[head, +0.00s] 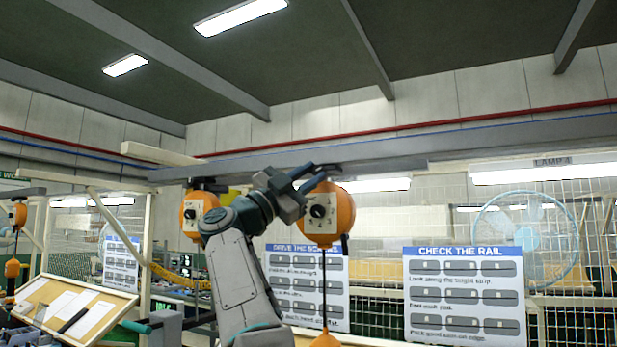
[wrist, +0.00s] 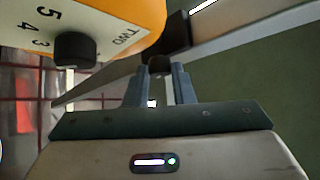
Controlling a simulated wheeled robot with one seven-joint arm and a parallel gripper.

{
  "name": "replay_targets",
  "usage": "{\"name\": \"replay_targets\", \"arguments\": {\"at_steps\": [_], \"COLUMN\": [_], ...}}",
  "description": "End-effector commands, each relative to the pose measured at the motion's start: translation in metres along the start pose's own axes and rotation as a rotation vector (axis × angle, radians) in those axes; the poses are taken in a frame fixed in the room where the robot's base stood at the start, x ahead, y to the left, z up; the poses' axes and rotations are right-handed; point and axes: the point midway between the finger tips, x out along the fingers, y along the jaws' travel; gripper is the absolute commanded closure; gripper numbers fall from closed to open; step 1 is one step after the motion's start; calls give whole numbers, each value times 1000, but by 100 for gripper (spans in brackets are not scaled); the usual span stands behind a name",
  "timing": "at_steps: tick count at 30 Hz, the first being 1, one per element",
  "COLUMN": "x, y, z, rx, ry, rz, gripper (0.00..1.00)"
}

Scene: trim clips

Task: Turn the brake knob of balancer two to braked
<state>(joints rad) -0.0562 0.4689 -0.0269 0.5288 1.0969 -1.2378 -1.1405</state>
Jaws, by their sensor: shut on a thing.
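Balancer two (head: 341,216) is an orange round body hanging from the overhead rail. In the wrist view, the balancer (wrist: 130,12) fills the upper left, with a pale plate reading "TWO". The plate carries a black dial knob (wrist: 75,48) beside the numbers 3, 4 and 5. My gripper (head: 325,172) is at the top of this balancer. In the wrist view, my gripper (wrist: 160,75) is shut on a small dark knob (wrist: 159,65) beside the balancer's dark hanger. The knob's markings and turned position are hidden.
Another orange balancer (head: 196,229) hangs to the left. The grey rail (head: 400,160) runs just above my gripper. A cable with an orange weight (head: 325,339) hangs below balancer two.

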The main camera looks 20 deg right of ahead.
Motion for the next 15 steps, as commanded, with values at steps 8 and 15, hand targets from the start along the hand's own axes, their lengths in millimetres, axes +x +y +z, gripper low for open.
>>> {"name": "replay_targets", "arguments": {"at_steps": [8,15], "x": [0,0], "y": [0,0], "z": [0,0], "rx": [0,0], "ry": [0,0], "rz": [0,0], "gripper": [72,56]}}
